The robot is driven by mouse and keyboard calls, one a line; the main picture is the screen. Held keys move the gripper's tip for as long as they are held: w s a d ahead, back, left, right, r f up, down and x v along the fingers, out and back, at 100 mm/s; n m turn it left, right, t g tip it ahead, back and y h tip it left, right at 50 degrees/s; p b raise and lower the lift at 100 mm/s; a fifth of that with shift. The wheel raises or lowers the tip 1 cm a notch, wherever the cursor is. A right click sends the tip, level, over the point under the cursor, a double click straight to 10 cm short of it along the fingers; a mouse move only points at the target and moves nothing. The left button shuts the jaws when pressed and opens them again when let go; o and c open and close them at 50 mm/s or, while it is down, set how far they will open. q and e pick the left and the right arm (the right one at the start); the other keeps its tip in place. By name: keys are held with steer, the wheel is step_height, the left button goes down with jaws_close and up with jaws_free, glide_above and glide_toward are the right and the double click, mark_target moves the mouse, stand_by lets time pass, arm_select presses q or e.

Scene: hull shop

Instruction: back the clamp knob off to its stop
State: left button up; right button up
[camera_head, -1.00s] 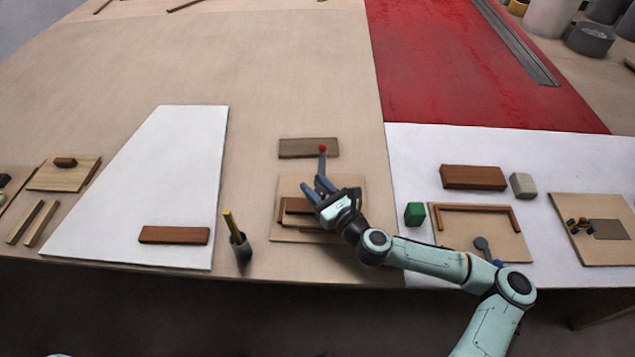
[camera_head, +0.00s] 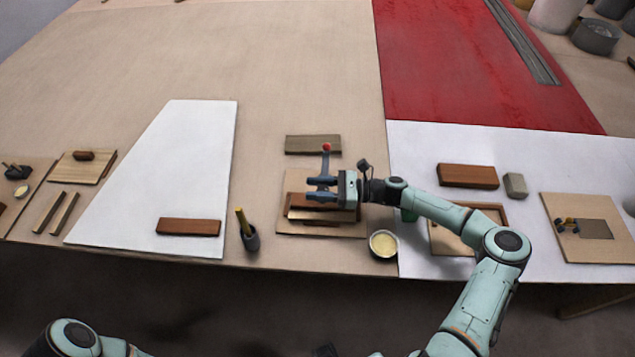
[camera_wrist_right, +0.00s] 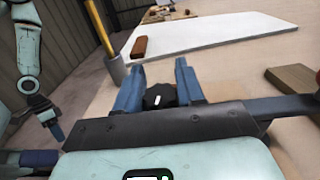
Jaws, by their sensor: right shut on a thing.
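My right gripper (camera_head: 312,189) reaches in from the right over the wooden clamp board (camera_head: 290,229), its fingers pointing left. In the right wrist view the black clamp knob (camera_wrist_right: 159,96), with a white mark on top, sits between the two blue fingers (camera_wrist_right: 157,88). The gripper is shut on it. In the head view the fingers hide the knob. A grey lever with a red ball (camera_head: 326,147) stands just beyond the fingers. My left gripper (camera_wrist_right: 48,122) hangs at the left of the right wrist view, away from the board; its jaw state is unclear.
A dark cup with a yellow-handled tool (camera_head: 250,238) stands left of the board. A bowl with pale contents (camera_head: 383,244) is near the front edge, below my right forearm. A brown block (camera_head: 188,227) lies on the white panel.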

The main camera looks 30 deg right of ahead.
steer(key=shift+n+g+y+p, duration=0.45)
steer(key=shift+n+g+y, duration=0.25)
steer(key=shift+n+g, duration=0.5)
steer(key=shift+s+a, duration=0.1)
steer(key=shift+s, duration=0.05)
steer(key=o, duration=1)
steer(key=shift+c, duration=0.2)
steer(key=shift+g, duration=0.4)
steer(key=b+v, duration=0.1)
steer(key=v, duration=1.2)
steer(key=shift+s, duration=0.1)
